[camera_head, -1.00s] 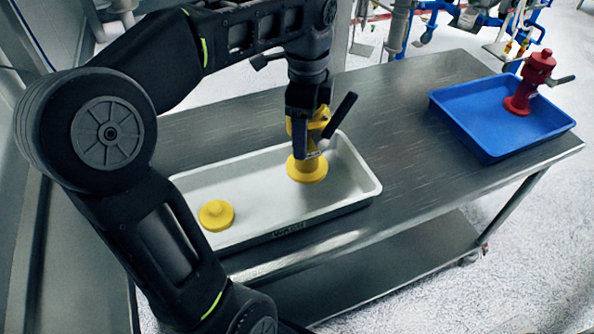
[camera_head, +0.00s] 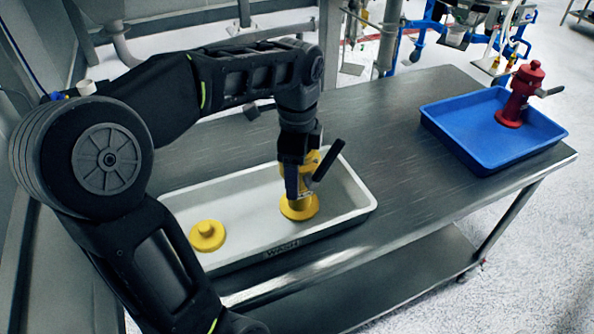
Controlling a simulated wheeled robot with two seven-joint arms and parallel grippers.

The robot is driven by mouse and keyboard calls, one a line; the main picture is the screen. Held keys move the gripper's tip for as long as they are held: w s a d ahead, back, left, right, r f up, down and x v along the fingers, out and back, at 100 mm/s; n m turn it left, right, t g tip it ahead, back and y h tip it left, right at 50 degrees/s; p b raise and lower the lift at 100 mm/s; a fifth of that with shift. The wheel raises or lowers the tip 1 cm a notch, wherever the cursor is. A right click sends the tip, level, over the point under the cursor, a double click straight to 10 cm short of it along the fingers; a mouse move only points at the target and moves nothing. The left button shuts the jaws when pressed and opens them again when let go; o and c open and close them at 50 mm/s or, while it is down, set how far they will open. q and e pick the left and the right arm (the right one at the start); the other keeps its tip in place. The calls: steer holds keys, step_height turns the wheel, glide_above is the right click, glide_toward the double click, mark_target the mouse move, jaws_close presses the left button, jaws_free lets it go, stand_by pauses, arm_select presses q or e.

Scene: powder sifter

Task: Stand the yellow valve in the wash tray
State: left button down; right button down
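The yellow valve (camera_head: 298,207) is upright inside the white wash tray (camera_head: 362,212), toward its right end. Its round base appears to be on or very close to the tray floor; contact is not certain from here. A black lever handle sticks up to the right from its top. My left gripper (camera_head: 299,180) comes down from above and is around the valve's upper body, apparently closed on it; its fingers hide part of the body. My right gripper is not in view.
A yellow round cap-like piece (camera_head: 207,236) lies in the left part of the wash tray. A blue tray (camera_head: 470,140) with a red valve (camera_head: 517,97) standing in it is at the table's right end. Bare steel table (camera_head: 400,160) lies between the trays.

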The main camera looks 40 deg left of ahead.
arm_select(q)
steer(key=shift+f, duration=0.1)
steer(key=shift+c, duration=0.8)
jaws_free()
steer(key=shift+r, duration=0.65)
step_height(320, 180, up, 5)
steer(key=shift+r+p, duration=0.1)
steer(key=shift+p, duration=0.7)
step_height(320, 180, up, 4)
steer(key=p, duration=0.4)
steer(key=shift+r, duration=0.25)
steer(key=shift+r+p, duration=0.7)
steer(key=shift+p, duration=0.15)
